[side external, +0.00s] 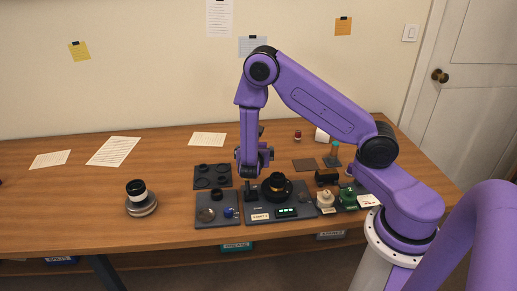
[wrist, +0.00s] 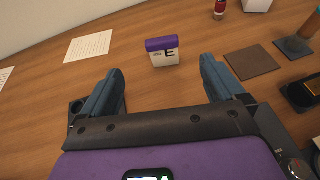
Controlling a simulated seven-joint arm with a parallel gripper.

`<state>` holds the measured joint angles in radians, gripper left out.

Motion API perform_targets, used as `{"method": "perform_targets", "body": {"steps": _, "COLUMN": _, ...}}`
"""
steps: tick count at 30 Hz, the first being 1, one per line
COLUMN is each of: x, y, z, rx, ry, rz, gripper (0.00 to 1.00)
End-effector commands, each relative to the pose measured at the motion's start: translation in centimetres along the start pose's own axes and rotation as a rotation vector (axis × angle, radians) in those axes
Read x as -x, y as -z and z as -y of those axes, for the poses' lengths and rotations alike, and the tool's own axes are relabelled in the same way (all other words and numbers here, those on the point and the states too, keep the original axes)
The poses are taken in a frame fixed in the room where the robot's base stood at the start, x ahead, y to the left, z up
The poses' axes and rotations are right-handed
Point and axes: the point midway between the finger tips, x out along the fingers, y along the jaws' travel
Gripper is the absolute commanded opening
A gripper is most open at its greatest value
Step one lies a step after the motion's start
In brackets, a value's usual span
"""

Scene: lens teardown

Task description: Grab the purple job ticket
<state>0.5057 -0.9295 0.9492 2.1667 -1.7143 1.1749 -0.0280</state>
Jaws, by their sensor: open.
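The purple job ticket (wrist: 162,51) is a small white block with a purple top band and a dark letter E. In the wrist view it stands on the wooden table, ahead of my fingertips and roughly centred between them. I cannot make it out in the side external view, where my arm probably hides it. My gripper (wrist: 161,76) is open and empty, with its two blue fingers apart on either side of the ticket's line.
A dark tray of rings (side external: 196,184) and a mat with lens parts (side external: 232,217) lie near my gripper. A brown pad (wrist: 252,62) and a red-capped bottle (wrist: 220,9) are to the ticket's right. Paper (wrist: 88,47) lies left. The table around the ticket is clear.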

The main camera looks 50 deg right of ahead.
Motion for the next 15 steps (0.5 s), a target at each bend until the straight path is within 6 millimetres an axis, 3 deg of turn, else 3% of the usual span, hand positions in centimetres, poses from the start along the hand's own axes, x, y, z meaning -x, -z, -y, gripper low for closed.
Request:
{"method": "perform_targets", "body": {"steps": 9, "x": -6.0, "y": 0.1, "z": 0.2, "rx": -0.002, "ry": 0.005, "rz": -0.001, "gripper": 0.96}}
{"method": "perform_targets", "body": {"steps": 15, "x": -7.9, "y": 0.0, "z": 0.0, "rx": -0.001, "ry": 0.001, "rz": -0.001, "gripper": 0.96}}
